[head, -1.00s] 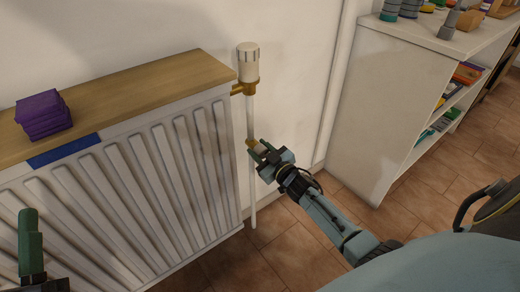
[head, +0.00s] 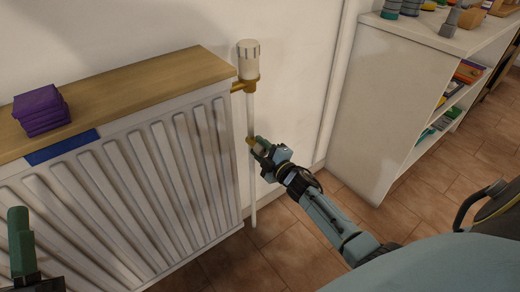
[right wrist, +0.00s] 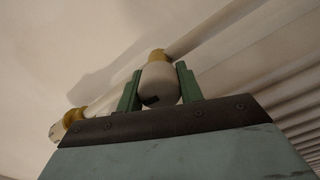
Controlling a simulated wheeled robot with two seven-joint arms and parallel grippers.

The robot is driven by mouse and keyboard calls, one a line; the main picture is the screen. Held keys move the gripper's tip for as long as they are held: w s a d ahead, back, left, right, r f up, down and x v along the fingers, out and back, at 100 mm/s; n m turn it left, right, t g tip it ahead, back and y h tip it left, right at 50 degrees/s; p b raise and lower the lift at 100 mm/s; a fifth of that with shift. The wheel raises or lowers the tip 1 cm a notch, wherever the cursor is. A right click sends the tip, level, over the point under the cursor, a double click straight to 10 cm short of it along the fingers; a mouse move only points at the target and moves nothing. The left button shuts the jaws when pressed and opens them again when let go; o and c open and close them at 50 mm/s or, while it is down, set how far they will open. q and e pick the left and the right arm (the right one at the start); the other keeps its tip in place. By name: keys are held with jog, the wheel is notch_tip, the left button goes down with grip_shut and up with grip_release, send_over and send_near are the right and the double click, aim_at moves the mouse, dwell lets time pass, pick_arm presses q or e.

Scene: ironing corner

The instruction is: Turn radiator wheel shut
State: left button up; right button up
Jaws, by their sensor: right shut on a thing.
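The radiator wheel (right wrist: 158,82) is a small rounded white knob with a dark mark, on a brass fitting (right wrist: 158,55). In the right wrist view it sits between the two green fingers of my right gripper (right wrist: 158,90), which is shut on it. In the head view my right gripper (head: 261,149) is at the brass fitting low on the white pipe (head: 252,185), and its fingers mostly hide the wheel. The white radiator (head: 150,170) stands left of the pipe. My left gripper (head: 22,240) is partly in view at the lower left, its opening unclear.
A white ribbed valve head (head: 248,62) tops the pipe, above the gripper. A white bookcase (head: 385,115) stands right. Tiled floor between is clear.

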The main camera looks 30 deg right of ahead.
pick_arm(q)
jog(key=shift+s+r, duration=0.1)
jog(key=shift+r, duration=0.15)
pick_arm(e)
jog(key=shift+n, duration=0.6)
pick_arm(q)
jog(key=shift+r+h, duration=0.15)
jog(key=shift+h, duration=0.15)
jog(key=shift+t, duration=0.3)
jog(key=shift+f, duration=0.25)
pick_arm(e)
jog(key=o, duration=1)
jog(key=shift+s, duration=0.55)
jog(key=s+p, duration=0.1)
jog(key=s, duration=0.1)
jog(key=s+p, duration=0.1)
jog(key=s, duration=0.2)
jog(key=shift+d, duration=0.2)
pick_arm(q)
notch_tip(320, 180, down, 14)
jog(key=w+a+g+y+p, duration=0.1)
jog(key=g+y, duration=0.3)
jog(key=g, duration=0.6)
jog(key=shift+w+a+r+p, duration=0.2)
jog(key=shift+a+p, duration=0.3)
jog(key=shift+p, duration=0.2)
pick_arm(e)
send_near(264, 153)
jog(key=shift+s+d, duration=0.2)
jog(key=shift+s, duration=0.35)
